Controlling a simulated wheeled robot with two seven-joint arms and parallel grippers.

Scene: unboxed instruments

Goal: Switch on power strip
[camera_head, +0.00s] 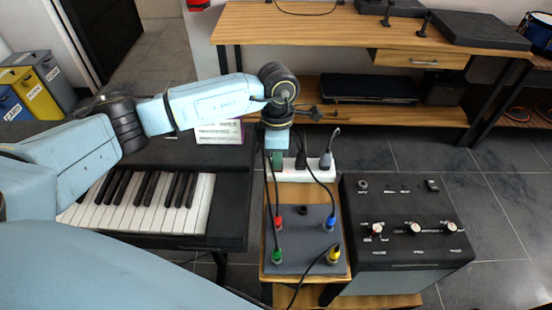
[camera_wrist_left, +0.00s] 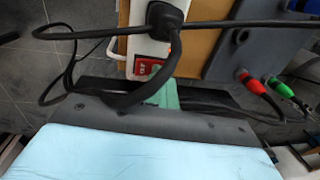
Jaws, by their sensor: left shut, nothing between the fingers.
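The white power strip (camera_head: 318,176) lies at the back of the small wooden table, with dark plugs in it. In the left wrist view the power strip (camera_wrist_left: 138,46) runs up from the centre, and its red switch (camera_wrist_left: 147,68) shows near the end, partly hidden by a black plug and cable. My left gripper (camera_head: 278,160) points down at the strip's left end, shut and empty. Its green fingertips (camera_wrist_left: 162,96) show close by the red switch; I cannot tell whether they touch it. The switch is hidden in the head view. My right gripper is not in view.
A grey panel (camera_head: 288,255) with coloured plugs and cables lies in front of the strip. A black amplifier box (camera_head: 400,205) stands to the right, a keyboard (camera_head: 150,205) to the left. Loose black cables hang around my left gripper. A wooden desk (camera_head: 330,28) stands behind.

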